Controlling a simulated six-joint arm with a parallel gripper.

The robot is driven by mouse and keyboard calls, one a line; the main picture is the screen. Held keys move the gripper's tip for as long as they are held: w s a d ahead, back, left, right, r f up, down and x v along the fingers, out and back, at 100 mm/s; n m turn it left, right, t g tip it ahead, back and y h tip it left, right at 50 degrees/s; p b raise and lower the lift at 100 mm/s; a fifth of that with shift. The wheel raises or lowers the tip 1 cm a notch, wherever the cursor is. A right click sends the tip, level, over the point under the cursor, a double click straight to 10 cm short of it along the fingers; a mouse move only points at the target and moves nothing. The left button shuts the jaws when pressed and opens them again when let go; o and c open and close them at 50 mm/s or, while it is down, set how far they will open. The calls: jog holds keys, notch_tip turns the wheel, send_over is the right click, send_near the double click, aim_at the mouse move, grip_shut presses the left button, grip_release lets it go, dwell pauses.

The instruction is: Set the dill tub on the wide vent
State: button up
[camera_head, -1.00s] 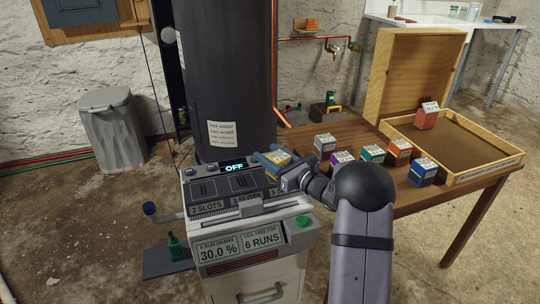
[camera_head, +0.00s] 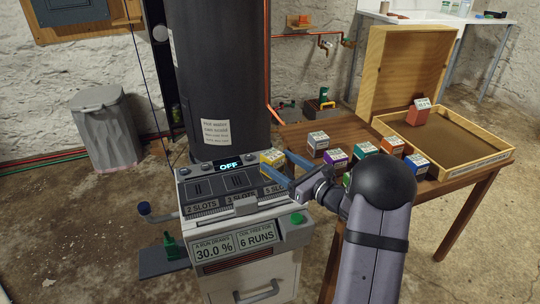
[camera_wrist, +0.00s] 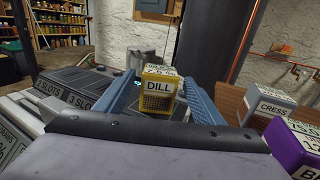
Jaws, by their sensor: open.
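The dill tub (camera_head: 272,158), yellow with a white label reading DILL, stands upright at the right end of the machine top, over the vent marked "5 S…" (camera_head: 272,190). That vent is mostly hidden by the tub and my fingers. The tub also shows in the wrist view (camera_wrist: 157,92), facing me. My gripper (camera_head: 279,163) is open. In the wrist view its blue fingers (camera_wrist: 162,86) are spread to the left and right of the tub, with a gap visible on the left side.
The vents marked 2 SLOTS (camera_head: 200,190) and 3 SLOTS (camera_head: 237,182) are empty. A dark cylinder (camera_head: 215,80) rises behind the machine. Cress (camera_head: 318,145), purple (camera_head: 336,160) and several other tubs stand on the wooden table to the right, by an open wooden case (camera_head: 485,165).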

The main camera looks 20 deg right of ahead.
aim_at(277, 162)
jog(key=shift+v, duration=2.35)
jog(key=shift+a+r+p, duration=0.2)
jog(key=shift+a+p, duration=0.1)
jog(key=shift+p, duration=0.1)
jog(key=s+a+r+n+g+y+p, duration=0.1)
jog(key=s+a+r+n+g+p, duration=0.25)
jog(key=a, duration=0.25)
jog(key=s+a+r+n+g+y+p, duration=0.2)
jog(key=s+a+n+g+p, duration=0.1)
jog(key=a+p, duration=0.25)
jog(key=s+a+r+n+g+y+p, duration=0.1)
jog(key=s+a+r+n+g+p, duration=0.1)
jog(key=s+a+n+g+p, duration=0.3)
jog(key=s+a+r+n+g+h+p, duration=0.2)
jog(key=s+a+r+n+g+p, duration=0.25)
jog(key=s+n+p, duration=0.45)
jog(key=s+d+r+n+h+p, duration=0.7)
jog(key=s+r+n+h+p, duration=0.1)
jog(key=r+n+p, duration=0.2)
jog(key=shift+s+r+n+g+h+p, duration=0.2)
jog(key=shift+s+n+g+h+p, duration=0.25)
jog(key=shift+p, duration=0.7)
